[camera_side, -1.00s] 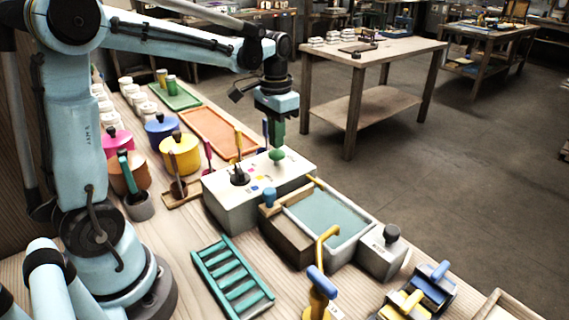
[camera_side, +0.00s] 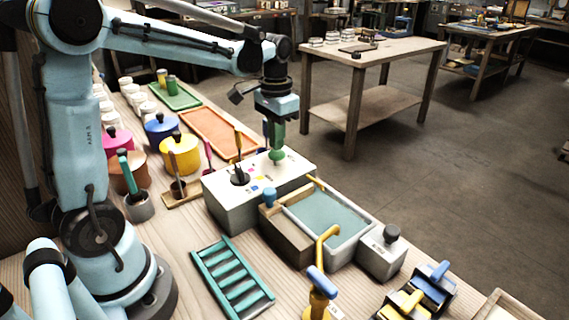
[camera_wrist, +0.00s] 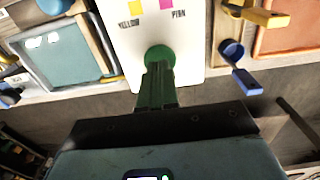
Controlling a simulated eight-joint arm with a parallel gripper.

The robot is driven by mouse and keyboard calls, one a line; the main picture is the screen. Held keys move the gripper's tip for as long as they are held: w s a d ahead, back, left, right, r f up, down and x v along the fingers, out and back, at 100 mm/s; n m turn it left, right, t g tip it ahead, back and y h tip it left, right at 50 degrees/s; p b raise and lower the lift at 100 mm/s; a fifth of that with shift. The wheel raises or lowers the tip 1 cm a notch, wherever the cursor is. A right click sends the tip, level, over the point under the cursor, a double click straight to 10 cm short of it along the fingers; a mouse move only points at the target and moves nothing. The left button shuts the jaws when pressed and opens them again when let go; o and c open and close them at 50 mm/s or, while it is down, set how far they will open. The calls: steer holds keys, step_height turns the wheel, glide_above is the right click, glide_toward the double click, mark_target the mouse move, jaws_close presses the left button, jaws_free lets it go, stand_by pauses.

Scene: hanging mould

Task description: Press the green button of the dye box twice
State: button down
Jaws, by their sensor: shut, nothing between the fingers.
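The dye box (camera_side: 232,208) is a pale box on the bench, with a dark stick-like knob and coloured patches on its top. Its green button (camera_side: 277,156) is a round knob at the far right end of the top. In the wrist view the button (camera_wrist: 160,52) sits right at my fingertips, near the printed words YELLOW and PINK. My gripper (camera_side: 277,147) is shut and empty, with green fingers pointing down over the button. The tips appear to touch it; I cannot tell how far it is pressed. The fingers hide part of the button in the wrist view.
A basin of bluish liquid (camera_side: 327,214) stands right of the box. Yellow (camera_side: 180,154) and blue (camera_side: 161,130) pots stand to its left, with an orange tray (camera_side: 220,130) behind. A green rack (camera_side: 232,278) lies in front.

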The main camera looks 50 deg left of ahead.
steer(key=shift+f, duration=1.15)
steer(key=shift+r, duration=0.8)
steer(key=shift+f, duration=0.1)
steer(key=shift+f, duration=0.75)
steer(key=shift+r, duration=0.85)
